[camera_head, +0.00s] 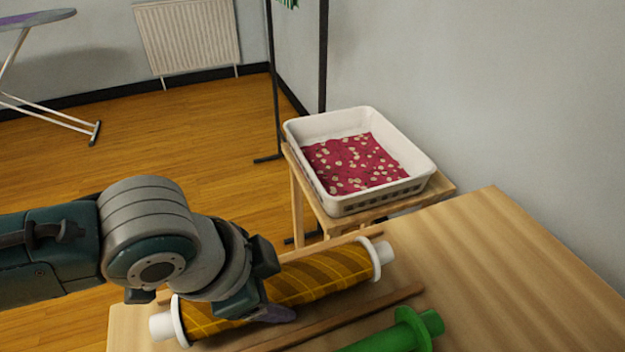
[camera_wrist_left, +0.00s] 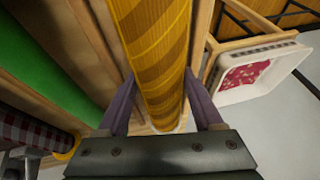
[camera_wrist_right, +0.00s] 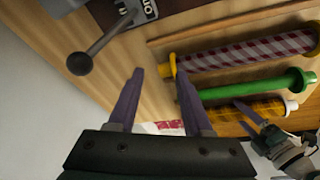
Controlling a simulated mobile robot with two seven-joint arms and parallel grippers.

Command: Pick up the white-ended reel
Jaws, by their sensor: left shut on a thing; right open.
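The white-ended reel (camera_head: 320,276) is a roll of yellow-brown striped fabric with white ends, lying on the wooden table between wooden strips. My left gripper (camera_head: 262,290) is shut on its middle, with fingers on both sides of the roll. In the left wrist view the roll (camera_wrist_left: 152,55) runs between the purple fingers (camera_wrist_left: 160,112). It also shows in the right wrist view (camera_wrist_right: 255,110), with my left gripper at it. My right gripper (camera_wrist_right: 157,100) is open and empty, above the table to one side of the reels.
A green reel (camera_head: 395,336) lies beside it, past a wooden strip (camera_head: 345,318). A red checked reel (camera_wrist_right: 250,50) with yellow ends lies further over. A white basket (camera_head: 345,205) with red fabric stands on a small wooden stand behind the table. A dark lever-like object (camera_wrist_right: 95,50) is near my right gripper.

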